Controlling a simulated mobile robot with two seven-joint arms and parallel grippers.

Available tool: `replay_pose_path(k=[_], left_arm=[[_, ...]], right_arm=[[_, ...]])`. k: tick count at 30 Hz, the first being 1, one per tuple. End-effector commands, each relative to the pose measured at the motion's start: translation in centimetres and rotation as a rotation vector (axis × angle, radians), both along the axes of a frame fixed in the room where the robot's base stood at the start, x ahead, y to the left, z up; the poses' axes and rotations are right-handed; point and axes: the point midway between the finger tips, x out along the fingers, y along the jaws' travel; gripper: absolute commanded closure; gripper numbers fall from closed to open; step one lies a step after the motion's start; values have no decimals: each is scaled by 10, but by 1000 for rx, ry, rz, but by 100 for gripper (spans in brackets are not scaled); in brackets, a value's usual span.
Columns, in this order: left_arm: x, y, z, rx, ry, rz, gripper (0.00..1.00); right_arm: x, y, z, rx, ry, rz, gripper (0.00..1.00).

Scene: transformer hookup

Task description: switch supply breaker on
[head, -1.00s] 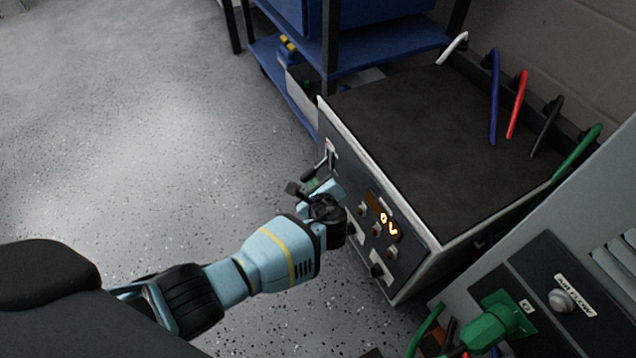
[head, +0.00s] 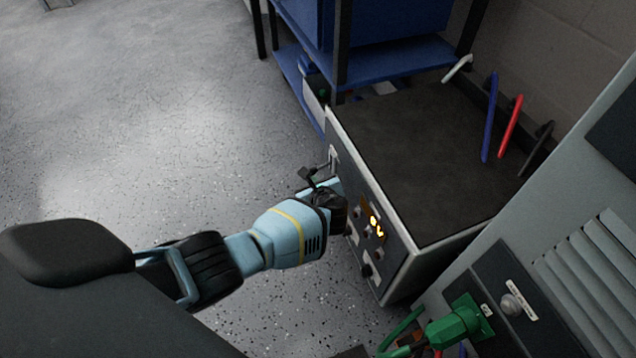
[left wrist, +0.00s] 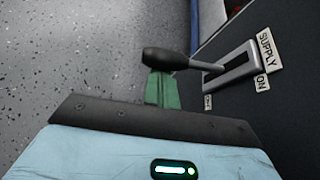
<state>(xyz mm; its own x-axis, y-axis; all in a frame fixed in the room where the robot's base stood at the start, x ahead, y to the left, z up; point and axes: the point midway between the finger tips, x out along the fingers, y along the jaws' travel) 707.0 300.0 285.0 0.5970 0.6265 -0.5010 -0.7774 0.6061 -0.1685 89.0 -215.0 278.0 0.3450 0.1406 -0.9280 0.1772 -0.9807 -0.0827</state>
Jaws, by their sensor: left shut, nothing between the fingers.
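The supply breaker is a lever with a black knob (left wrist: 165,60) and a metal shaft, coming out of a slotted plate (left wrist: 232,68) on the dark front panel. SUPPLY (left wrist: 266,48) and ON labels stand by the plate's upper right end, and a small label, likely OFF, by its lower left end. The lever's exact position in the slot is hard to tell. In the head view the breaker (head: 332,158) is at the panel's far end. My left gripper (head: 314,184) is shut and empty, its green fingertips (left wrist: 160,90) right beside the knob; contact cannot be told.
The supply box (head: 410,160) has a lit display (head: 375,226) and several knobs. A grey cabinet with a green plug (head: 455,325) stands at right. A blue shelf (head: 400,65) is behind; the left floor is clear.

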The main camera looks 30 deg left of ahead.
Motion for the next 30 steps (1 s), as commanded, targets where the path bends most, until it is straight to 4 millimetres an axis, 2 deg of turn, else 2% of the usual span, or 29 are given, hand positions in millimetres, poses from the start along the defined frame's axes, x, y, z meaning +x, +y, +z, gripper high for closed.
replay_pose_path(k=[1, 9, 30], left_arm=[[1, 3, 7, 21, 19, 2, 100], [-2, 7, 19, 126, 157, 1, 100], [1, 3, 54, 121, 153, 0, 100]], right_arm=[[2, 0, 4, 0, -5, 0, 35], [4, 0, 15, 0, -16, 0, 35], [0, 0, 38, 1, -22, 0, 35]])
